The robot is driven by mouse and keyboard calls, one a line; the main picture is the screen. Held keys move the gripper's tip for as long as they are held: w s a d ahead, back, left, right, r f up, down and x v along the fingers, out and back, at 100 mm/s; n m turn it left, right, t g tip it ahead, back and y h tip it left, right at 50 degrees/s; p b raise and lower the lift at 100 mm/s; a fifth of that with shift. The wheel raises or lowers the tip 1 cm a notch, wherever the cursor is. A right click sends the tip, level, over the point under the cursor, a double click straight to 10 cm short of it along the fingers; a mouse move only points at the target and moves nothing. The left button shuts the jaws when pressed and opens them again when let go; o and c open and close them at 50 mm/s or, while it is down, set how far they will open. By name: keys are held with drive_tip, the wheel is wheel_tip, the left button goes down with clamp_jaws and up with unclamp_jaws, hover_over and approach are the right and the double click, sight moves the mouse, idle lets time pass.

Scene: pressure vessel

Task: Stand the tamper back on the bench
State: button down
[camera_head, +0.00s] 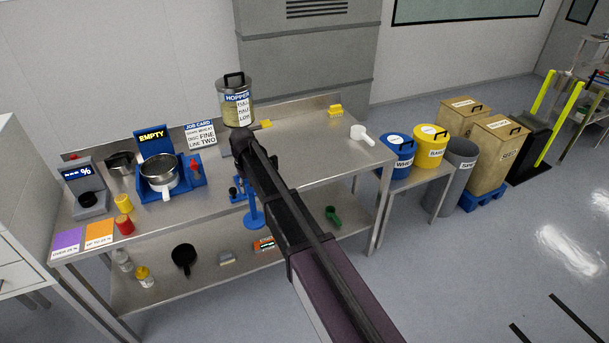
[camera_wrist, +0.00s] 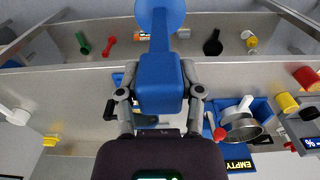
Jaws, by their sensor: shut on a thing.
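The tamper (camera_wrist: 160,85) is blue, with a thick block-like handle, a narrower stem and a round flat foot. My gripper (camera_wrist: 160,95) is shut on its handle, one finger on each side. In the head view the tamper's foot (camera_head: 255,223) shows below my arm, disc down and roughly upright, seen against the bench's front side and lower shelf. My arm hides most of the gripper and handle there. Whether the foot is above or in front of the bench edge is hard to tell.
The blue stand with a steel sieve pan (camera_head: 160,172) and red knob is left of my arm. The lower shelf holds a black pan (camera_head: 184,258) and a green scoop (camera_head: 332,216).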

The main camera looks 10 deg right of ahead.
sight(254, 218)
wheel_tip(254, 218, down, 12)
drive_tip(key=b, duration=1)
drive_tip(key=shift+s+r+b, duration=0.1)
drive_tip(key=shift+b, duration=0.25)
